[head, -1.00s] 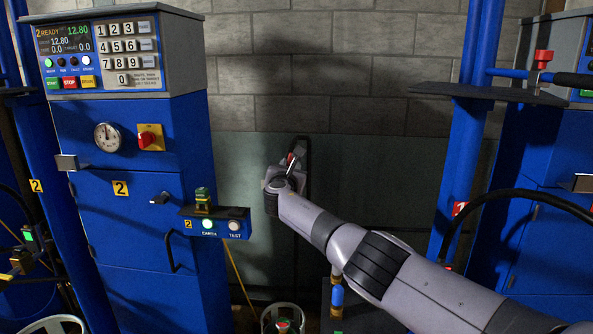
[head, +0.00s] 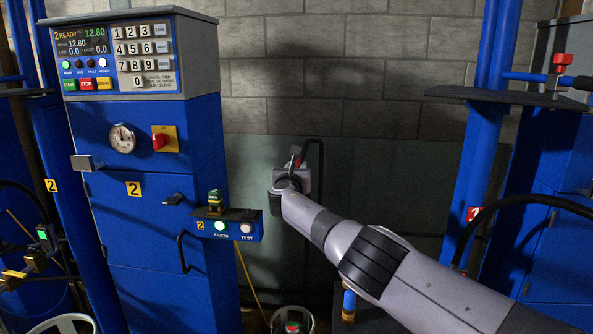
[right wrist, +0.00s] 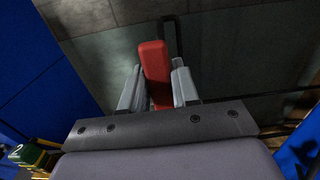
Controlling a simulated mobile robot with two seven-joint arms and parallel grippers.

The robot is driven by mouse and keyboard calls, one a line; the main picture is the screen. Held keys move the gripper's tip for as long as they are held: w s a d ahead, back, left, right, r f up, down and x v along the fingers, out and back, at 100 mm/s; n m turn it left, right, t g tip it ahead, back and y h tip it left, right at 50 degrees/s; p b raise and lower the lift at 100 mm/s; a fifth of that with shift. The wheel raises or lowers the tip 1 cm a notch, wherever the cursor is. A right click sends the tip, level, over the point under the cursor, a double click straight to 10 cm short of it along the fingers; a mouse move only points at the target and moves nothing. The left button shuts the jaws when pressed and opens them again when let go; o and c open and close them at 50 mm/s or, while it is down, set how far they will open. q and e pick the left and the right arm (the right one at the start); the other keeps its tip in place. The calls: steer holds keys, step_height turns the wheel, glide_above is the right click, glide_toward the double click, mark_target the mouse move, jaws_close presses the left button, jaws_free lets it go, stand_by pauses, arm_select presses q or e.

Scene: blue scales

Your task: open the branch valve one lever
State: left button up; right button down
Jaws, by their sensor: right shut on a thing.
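The red lever (right wrist: 153,62) stands between the two grey fingers of my right gripper (right wrist: 157,68) in the right wrist view. The gripper is shut on it, and the lever's red end reaches past the fingertips. In the head view my right gripper (head: 292,172) is in front of the grey-green wall panel, with only a small bit of red (head: 296,150) showing above it. The valve body behind the gripper is hidden. My left gripper is not in view.
A black pipe (head: 320,165) bends down the wall just right of the gripper. A blue cabinet (head: 150,220) with a keypad and a small control box (head: 230,226) stands left. A blue post (head: 478,150) with a shelf stands right.

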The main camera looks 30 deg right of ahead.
steer(key=c, duration=0.9)
jaws_free()
steer(key=shift+a, duration=0.15)
steer(key=shift+p+v, duration=1.75)
steer(key=shift+v, duration=1.7)
